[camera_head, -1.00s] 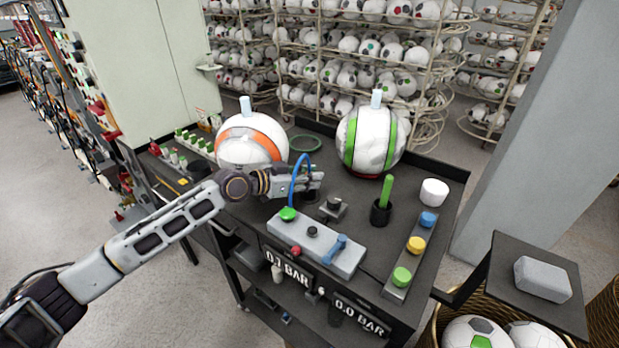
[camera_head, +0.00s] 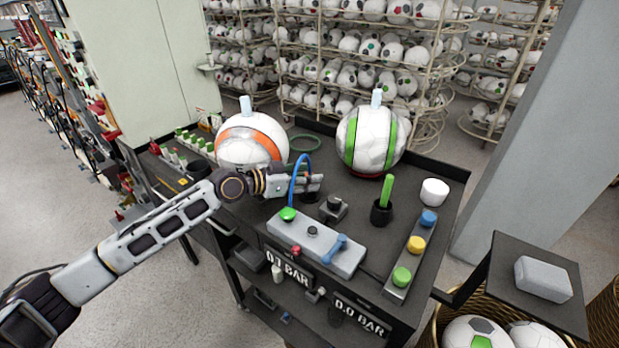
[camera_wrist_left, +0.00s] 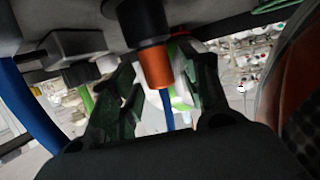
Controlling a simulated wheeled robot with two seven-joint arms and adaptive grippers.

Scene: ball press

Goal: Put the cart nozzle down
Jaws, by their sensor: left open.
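My left gripper (camera_head: 311,181) is over the cart top, behind the blue hose (camera_head: 298,178) in the head view. In the left wrist view its two dark fingers (camera_wrist_left: 158,80) are spread apart. Between them is an orange nozzle (camera_wrist_left: 157,73) in a black round holder (camera_wrist_left: 147,22) on the cart top. That view looks inverted, and I cannot tell whether a finger touches the nozzle. In the head view the fingers mostly hide it. A green nozzle (camera_head: 387,189) stands upright in a black cup (camera_head: 381,214) to the right. My right gripper is not in view.
An orange-striped ball (camera_head: 237,151) and a green-striped ball (camera_head: 376,150) stand at the back of the cart. In front are a grey control box (camera_head: 321,250) and a strip with blue, yellow and green buttons (camera_head: 410,259). A white cylinder (camera_head: 434,192) stands at right.

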